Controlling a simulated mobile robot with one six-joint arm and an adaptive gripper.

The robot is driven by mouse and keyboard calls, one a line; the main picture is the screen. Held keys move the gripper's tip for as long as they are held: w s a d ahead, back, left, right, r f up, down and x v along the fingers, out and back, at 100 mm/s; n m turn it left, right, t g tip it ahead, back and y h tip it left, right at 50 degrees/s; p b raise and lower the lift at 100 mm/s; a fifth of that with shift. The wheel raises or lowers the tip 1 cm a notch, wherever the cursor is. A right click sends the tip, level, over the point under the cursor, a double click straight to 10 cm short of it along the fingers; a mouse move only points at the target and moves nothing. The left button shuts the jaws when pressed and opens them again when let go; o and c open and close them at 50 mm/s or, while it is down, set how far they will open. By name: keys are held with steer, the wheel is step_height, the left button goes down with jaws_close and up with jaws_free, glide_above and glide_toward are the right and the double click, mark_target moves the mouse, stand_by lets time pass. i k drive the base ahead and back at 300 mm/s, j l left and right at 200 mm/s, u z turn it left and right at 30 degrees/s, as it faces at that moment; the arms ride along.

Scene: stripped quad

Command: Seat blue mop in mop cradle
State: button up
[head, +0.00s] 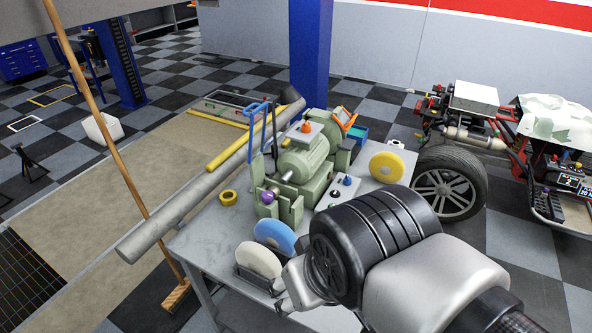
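The blue mop (274,236) is a disc standing on edge near the front of the grey workbench, just behind a white disc (259,260). Its lower part is hidden by the white disc. A dark rack that looks like the mop cradle (252,281) shows around the foot of the white disc. Whether the blue mop sits in it I cannot tell. My gripper (283,293) is at the bench's front, low and just right of the white disc. Its fingers are mostly hidden, so I cannot see whether they are open or touch anything.
A green buffing machine (302,160) stands mid-bench. A yellow disc (386,167) lies at the bench's right, a yellow ring (229,198) at left. A long grey pipe (205,183) runs along the left side. A broom (121,160) leans nearby. A wheel (448,185) stands right.

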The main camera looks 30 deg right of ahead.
mark_target(301, 179)
steer(key=i+j+z, duration=0.5)
steer(key=z, duration=0.3)
steer(key=i+j+z, duration=0.15)
steer(key=j+z, duration=0.25)
steer(key=j, duration=0.15)
